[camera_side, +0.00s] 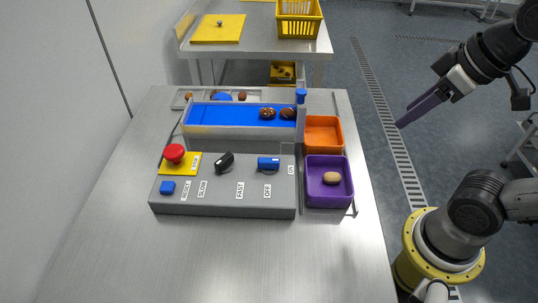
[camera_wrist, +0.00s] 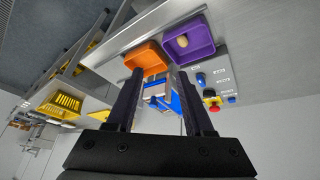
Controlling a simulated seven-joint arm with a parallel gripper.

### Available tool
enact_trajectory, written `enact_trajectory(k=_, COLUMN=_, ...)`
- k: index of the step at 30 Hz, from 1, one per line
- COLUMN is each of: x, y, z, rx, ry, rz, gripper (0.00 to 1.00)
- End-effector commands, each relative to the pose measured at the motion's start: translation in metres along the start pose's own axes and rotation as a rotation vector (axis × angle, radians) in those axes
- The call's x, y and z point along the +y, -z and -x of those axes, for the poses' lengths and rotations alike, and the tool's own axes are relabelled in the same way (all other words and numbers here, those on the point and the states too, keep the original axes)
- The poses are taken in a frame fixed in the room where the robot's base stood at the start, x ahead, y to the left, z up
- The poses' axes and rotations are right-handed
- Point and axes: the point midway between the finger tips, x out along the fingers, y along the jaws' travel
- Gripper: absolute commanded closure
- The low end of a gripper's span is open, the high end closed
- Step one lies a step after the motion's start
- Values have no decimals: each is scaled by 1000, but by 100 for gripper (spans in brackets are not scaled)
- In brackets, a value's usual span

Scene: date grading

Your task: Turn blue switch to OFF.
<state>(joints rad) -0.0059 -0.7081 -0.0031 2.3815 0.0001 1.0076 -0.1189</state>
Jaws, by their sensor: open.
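The blue switch (camera_side: 268,163) is a small rotary knob on the grey control panel (camera_side: 180,208). Its handle lies sideways in the side view, with the ON label (camera_side: 291,169) to its right and the OFF label (camera_side: 267,190) below it. The blue switch also shows small in the wrist view (camera_wrist: 201,79), to the right of the fingers. My gripper (camera_side: 400,124) is open and empty in the air, right of the table and well apart from the switch. Its two dark fingers stand spread in the wrist view (camera_wrist: 160,76).
The panel also bears a black knob (camera_side: 224,162), a red button (camera_side: 174,153) and a blue button (camera_side: 168,187). A blue conveyor (camera_side: 230,114) with dates lies behind. An orange bin (camera_side: 339,133) and a purple bin (camera_side: 347,197) stand to the right. The table front is clear.

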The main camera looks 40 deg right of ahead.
Motion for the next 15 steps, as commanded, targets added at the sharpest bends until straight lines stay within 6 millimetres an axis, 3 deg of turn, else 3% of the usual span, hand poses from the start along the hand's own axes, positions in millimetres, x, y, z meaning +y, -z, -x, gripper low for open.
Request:
enact_trajectory(k=3, x=-3, y=35, z=11, rx=-44, ry=23, rz=96, gripper=48)
enact_trajectory(k=8, x=-15, y=83, z=13, rx=-116, ry=63, rz=230, gripper=48)
enact_trajectory(k=15, x=-54, y=154, z=-14, rx=-243, ry=134, rz=438, gripper=48)
